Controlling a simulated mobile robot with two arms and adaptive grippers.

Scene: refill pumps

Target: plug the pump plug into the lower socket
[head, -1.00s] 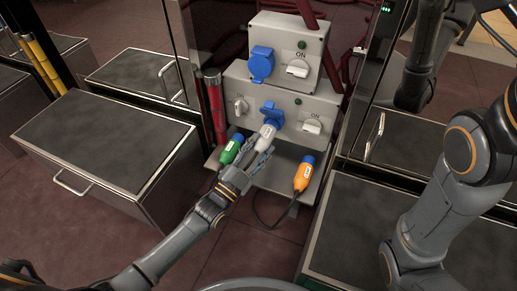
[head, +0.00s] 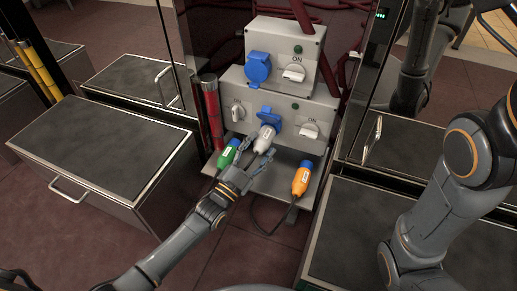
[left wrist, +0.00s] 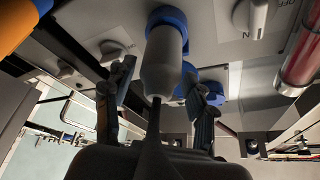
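A light grey plug (head: 264,139) is at the blue lower socket (head: 267,116), with its nose up against the socket under the raised blue lid. Its exact depth in the socket is hidden. In the left wrist view the grey plug (left wrist: 162,62) points up, with a blue collar at its top end and its cable running down toward my wrist. My left gripper (head: 258,153) is just below the plug. In the left wrist view its two fingers (left wrist: 157,98) stand apart on either side of the plug's rear end, with visible gaps. My right gripper is out of view.
A green plug (head: 228,154) lies close to the left of my left gripper, and an orange plug (head: 301,180) lies to its right on the shelf (head: 268,190). Above is an upper blue socket (head: 257,67). A rotary switch (head: 310,130) is beside the lower socket.

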